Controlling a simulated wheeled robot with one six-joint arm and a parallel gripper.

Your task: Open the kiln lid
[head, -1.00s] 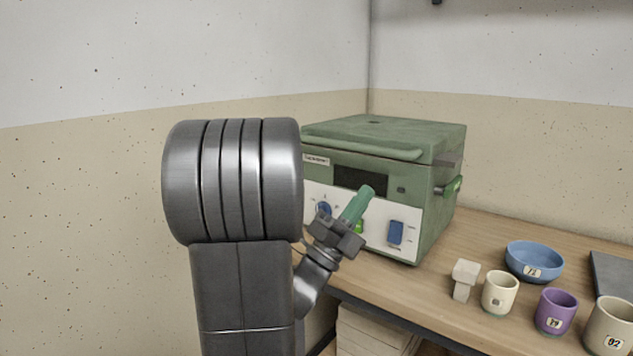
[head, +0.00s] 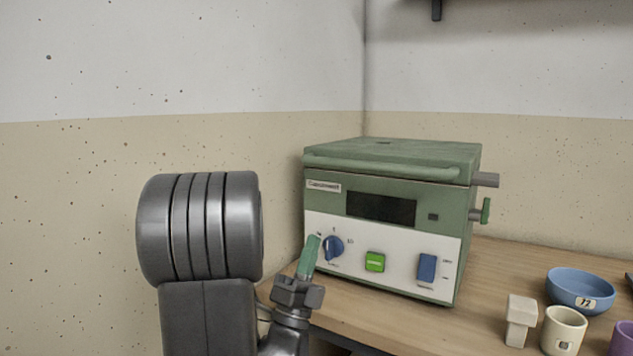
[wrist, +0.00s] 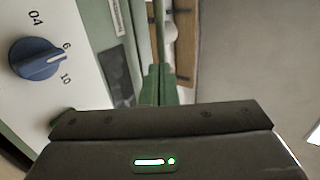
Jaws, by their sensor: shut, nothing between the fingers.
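The green kiln (head: 385,225) stands on the wooden table, and its front faces me. Its lid (head: 400,155) lies flat and closed on top. A green bar handle (head: 385,168) runs along the lid's front edge. My gripper (head: 314,240) has green fingers, shut and empty. It points upward in front of the kiln's lower left, near the blue dial (head: 333,248) and below the lid handle. In the wrist view, the shut fingers (wrist: 158,85) show beside the kiln front, with the dial (wrist: 37,58) at left. I cannot tell how far the fingers are from the kiln.
A green button (head: 375,262) and a blue switch (head: 427,268) sit on the kiln's white panel. A pale block stand (head: 520,320), a cream cup (head: 563,330), a blue bowl (head: 580,290) and a purple cup (head: 622,338) stand at right. Walls meet behind the kiln.

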